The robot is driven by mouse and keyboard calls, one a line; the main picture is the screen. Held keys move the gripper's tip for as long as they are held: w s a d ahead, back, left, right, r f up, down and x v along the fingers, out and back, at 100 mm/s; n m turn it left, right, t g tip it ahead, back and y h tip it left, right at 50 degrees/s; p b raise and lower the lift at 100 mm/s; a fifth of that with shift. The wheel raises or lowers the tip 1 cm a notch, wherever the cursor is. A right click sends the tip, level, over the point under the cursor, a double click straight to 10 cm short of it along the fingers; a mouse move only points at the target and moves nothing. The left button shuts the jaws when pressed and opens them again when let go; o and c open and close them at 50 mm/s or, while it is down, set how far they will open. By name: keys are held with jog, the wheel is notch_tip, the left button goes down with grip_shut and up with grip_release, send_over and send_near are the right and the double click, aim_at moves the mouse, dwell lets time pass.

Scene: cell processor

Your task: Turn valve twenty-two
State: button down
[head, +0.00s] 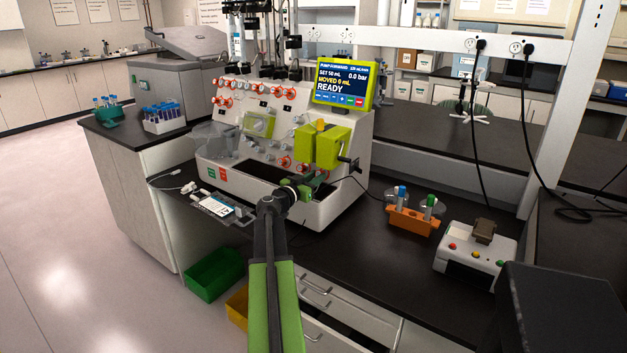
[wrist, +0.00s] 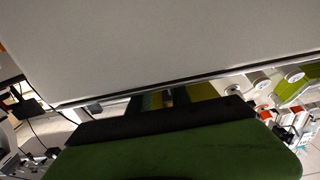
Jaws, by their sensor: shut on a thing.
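The cell processor (head: 345,195) is a white machine with rows of red-handled valves (head: 262,88) on its sloped front. More red valves (head: 284,162) sit lower down, beside a lime-green pump block (head: 325,146). Valve numbers are too small to read, so I cannot tell which valve is twenty-two. My gripper (head: 316,181) is at the lower right of the front, just below the green block. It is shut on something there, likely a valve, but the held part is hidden. In the wrist view my gripper (wrist: 167,97) shows against a pale panel (wrist: 150,45) close ahead.
A screen (head: 340,85) on top reads "READY". An orange tube rack (head: 407,222) and a white button box (head: 462,262) stand on the dark bench to the right. Green and yellow bins (head: 213,276) sit below.

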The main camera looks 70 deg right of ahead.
jog(key=shift+w+n+t, duration=0.15)
jog(key=shift+n+t, duration=0.45)
jog(key=shift+n, duration=0.5)
jog(key=c, duration=1.3)
grip_release()
jog(key=shift+o, duration=0.6)
jog(key=w+a, duration=0.3)
jog(key=a, duration=1.4)
jog(key=shift+w, duration=0.2)
